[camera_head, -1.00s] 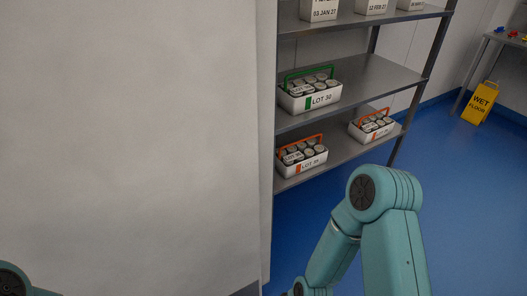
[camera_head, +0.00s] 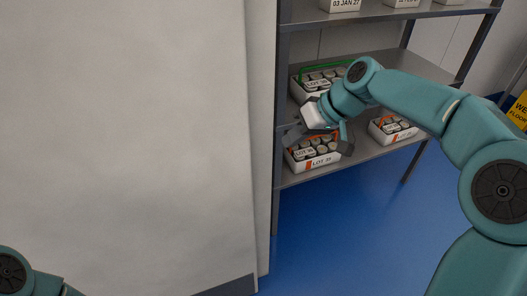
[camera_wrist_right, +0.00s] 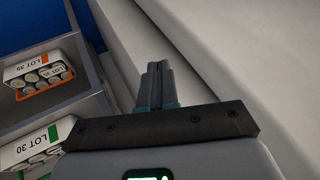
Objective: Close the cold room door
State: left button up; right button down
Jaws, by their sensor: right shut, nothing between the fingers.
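A large plain pale panel, which looks like the cold room door (camera_head: 130,130), fills the left of the head view. Its upright edge (camera_head: 262,150) stands just left of the shelves; no handle shows. In the right wrist view the pale surface (camera_wrist_right: 250,50) fills the right side. My right gripper (camera_head: 288,134) is in front of the shelves, its fingers pointing left at the panel's edge. In the wrist view the right gripper (camera_wrist_right: 157,68) has its fingers together and empty, close beside the pale surface; I cannot tell if they touch. Only my left arm's joint shows at bottom left.
A metal shelf rack (camera_head: 350,168) stands behind my right arm. It holds several tub carriers, among them a green-handled one (camera_head: 300,90) and an orange-handled one (camera_head: 390,130). A yellow wet floor sign (camera_head: 520,110) is at far right. The blue floor (camera_head: 340,225) is clear.

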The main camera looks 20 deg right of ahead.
jog(key=w+a+f+p, duration=0.1)
jog(key=w+a+f, duration=0.1)
jog(key=a+f, duration=0.2)
jog(key=a, duration=0.3)
jog(key=shift+f, duration=0.15)
jog(key=shift+s, duration=0.15)
